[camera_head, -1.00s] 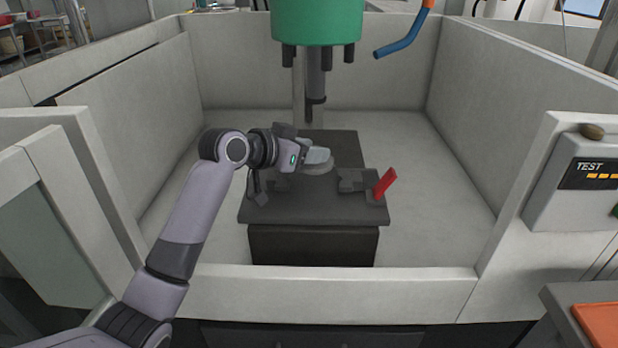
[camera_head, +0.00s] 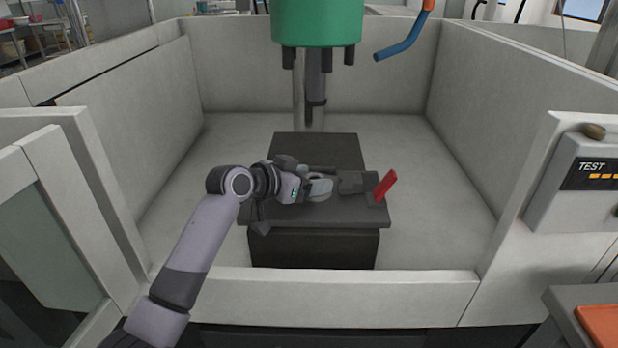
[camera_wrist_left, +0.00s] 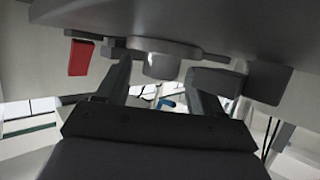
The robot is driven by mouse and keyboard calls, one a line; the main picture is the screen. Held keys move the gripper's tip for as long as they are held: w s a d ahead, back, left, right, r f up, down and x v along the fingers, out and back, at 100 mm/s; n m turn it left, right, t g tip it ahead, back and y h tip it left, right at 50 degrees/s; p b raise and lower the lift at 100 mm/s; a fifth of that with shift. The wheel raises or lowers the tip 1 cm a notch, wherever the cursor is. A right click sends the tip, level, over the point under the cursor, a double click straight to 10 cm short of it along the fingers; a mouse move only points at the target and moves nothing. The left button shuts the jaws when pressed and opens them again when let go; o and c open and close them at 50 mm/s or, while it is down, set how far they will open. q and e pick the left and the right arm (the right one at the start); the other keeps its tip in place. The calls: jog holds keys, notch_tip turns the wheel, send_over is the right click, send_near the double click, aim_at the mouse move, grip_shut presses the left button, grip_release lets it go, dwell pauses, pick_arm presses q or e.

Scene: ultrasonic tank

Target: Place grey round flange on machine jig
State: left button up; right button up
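The grey round flange (camera_head: 319,188) is at my left gripper (camera_head: 312,188) in the head view, low over the machine jig. The left wrist view shows the flange's round hub (camera_wrist_left: 162,64) between the two fingertips (camera_wrist_left: 158,72). The jig's dark plate (camera_head: 300,216) carries a dark clamp block (camera_head: 352,182) right of the flange and a red handle (camera_head: 385,185). The handle also shows in the left wrist view (camera_wrist_left: 80,58). I cannot tell whether the flange touches the jig. My right gripper is out of view.
Pale tank walls (camera_head: 320,297) surround the jig. A green machine head (camera_head: 317,22) with a dark spindle hangs above and behind it. A blue nozzle (camera_head: 398,46) is at the upper right. The tank floor right of the jig is clear.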

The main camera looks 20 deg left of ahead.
pick_arm(q)
jog(key=shift+r, duration=0.2)
jog(key=shift+v, duration=3.75)
jog(key=shift+d+f, duration=0.1)
